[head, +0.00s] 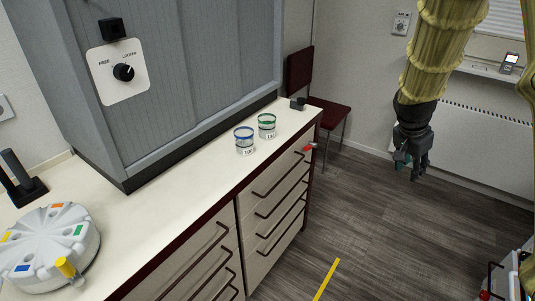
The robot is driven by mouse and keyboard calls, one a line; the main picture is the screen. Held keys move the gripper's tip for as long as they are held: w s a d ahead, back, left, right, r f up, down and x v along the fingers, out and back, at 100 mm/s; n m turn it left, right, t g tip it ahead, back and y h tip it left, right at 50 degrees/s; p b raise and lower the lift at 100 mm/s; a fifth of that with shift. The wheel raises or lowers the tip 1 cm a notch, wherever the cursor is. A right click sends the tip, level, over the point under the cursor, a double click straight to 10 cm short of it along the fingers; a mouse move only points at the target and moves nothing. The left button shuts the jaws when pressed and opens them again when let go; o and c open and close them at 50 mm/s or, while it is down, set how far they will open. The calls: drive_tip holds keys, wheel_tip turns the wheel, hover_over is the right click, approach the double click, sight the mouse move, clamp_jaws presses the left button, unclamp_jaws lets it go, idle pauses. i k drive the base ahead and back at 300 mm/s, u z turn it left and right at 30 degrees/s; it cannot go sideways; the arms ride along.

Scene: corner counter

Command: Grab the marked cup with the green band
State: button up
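The cup with the green band (267,126) stands upright on the white counter, near its far right end. It is clear, with a pale label on its front whose marking is too small to read. A like cup with a blue band (244,141) stands just left of it and nearer to me. My gripper (410,170) hangs fingers down in the air over the floor, well to the right of both cups and apart from the counter. Its fingers look dark and small, and I cannot tell how far apart they are.
A grey cabinet (200,70) with a dial stands behind the cups. A small black object (298,104) sits at the counter's right end. A white round carousel (45,245) is at left. A dark red chair (325,110) stands beyond. Floor between counter and gripper is clear.

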sight(267, 127)
drive_tip(key=k, duration=0.55)
drive_tip(key=z, duration=1.1)
drive_tip(key=i, duration=1.65)
drive_tip(key=u, duration=2.8)
